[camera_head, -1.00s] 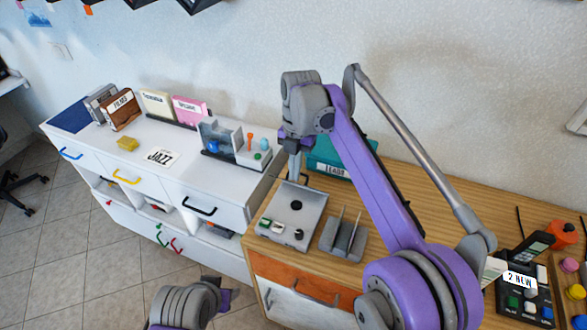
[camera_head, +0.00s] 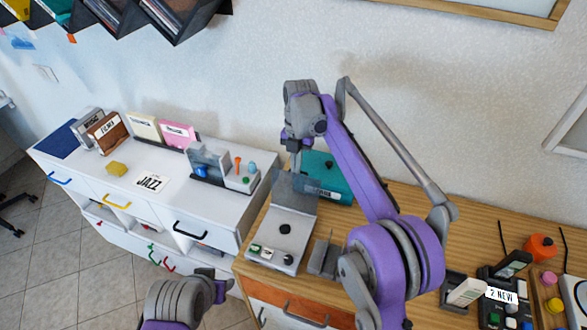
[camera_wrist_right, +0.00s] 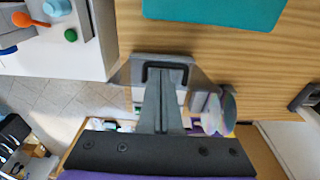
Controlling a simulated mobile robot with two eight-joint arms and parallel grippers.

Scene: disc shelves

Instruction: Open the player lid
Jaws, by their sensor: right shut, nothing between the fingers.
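The player (camera_head: 272,246) is a flat grey box on the wooden desk, with a dark round knob on its top and small buttons at its front. Its see-through grey lid (camera_head: 300,194) stands raised and tilted at the back edge. My right gripper (camera_head: 296,165) is shut and empty, pointing down just behind or against the lid; whether it touches cannot be told. In the right wrist view its fingers (camera_wrist_right: 163,95) reach over the player, which they partly hide. My left arm shows at the bottom of the head view; its fingers are hidden.
A teal box (camera_head: 335,185) stands behind the player. A grey rack (camera_head: 323,258) with upright discs is close on its right. The white cabinet (camera_head: 130,190) with labelled boxes is on the left. A keypad device (camera_head: 510,300) is at far right.

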